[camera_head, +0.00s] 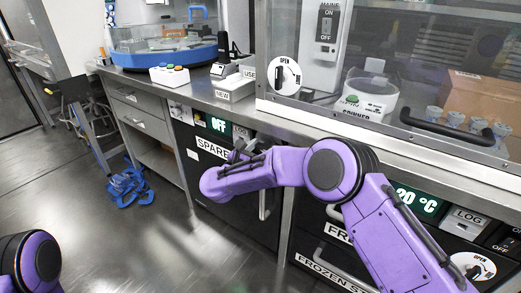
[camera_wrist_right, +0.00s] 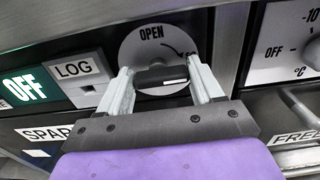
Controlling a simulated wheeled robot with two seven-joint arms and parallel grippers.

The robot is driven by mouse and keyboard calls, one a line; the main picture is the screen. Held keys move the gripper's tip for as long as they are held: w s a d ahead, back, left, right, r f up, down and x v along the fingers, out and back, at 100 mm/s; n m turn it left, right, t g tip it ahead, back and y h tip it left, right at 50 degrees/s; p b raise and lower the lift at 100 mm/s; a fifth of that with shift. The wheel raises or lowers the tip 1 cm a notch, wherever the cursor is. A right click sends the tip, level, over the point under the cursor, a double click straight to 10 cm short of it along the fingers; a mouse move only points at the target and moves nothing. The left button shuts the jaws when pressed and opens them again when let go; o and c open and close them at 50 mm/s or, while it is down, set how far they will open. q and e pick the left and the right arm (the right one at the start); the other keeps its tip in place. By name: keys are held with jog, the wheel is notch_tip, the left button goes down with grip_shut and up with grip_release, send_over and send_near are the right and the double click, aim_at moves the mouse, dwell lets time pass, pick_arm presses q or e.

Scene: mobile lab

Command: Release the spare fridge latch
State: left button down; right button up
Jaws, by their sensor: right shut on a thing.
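The spare fridge (camera_head: 240,207) is the dark-fronted unit under the counter, with a SPARE label and a green OFF display. Its latch is a white round dial (camera_wrist_right: 140,50) in the right wrist view, marked OPEN at the top, with a black bar handle (camera_wrist_right: 158,76). My right gripper (camera_wrist_right: 160,74) has its two grey fingers on either side of this handle and is shut on it. The handle lies roughly level, with a pale mark near its right end. In the head view my right gripper (camera_head: 240,156) hides the latch. My left gripper is out of view; only purple arm shows lower left.
A LOG button (camera_wrist_right: 80,70) is left of the dial. Another fridge's control panel (camera_wrist_right: 290,45) is close on the right. The counter (camera_head: 205,90) overhangs the fridge fronts. A vertical handle (camera_head: 265,203) stands out from the spare fridge door. Floor at left is mostly clear.

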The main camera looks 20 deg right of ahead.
jog(key=n+p, duration=0.1)
jog(key=n, duration=0.3)
jog(key=shift+a+n, duration=0.1)
jog(key=shift+n, duration=0.2)
jog(key=n+p, duration=0.1)
jog(key=n, duration=0.3)
jog(key=shift+w+n, duration=0.15)
jog(key=shift+n, duration=0.15)
jog(key=n+p, duration=0.1)
jog(key=n, duration=0.3)
jog(key=shift+a+p, duration=0.1)
jog(key=shift+p, duration=0.2)
jog(key=shift+w+f+n+p, duration=0.15)
jog(key=shift+n+p, duration=0.3)
jog(key=shift+n, duration=1.75)
jog(key=shift+f, duration=0.1)
jog(key=o, duration=1.1)
jog(key=shift+c, duration=0.2)
jog(key=shift+a, duration=0.15)
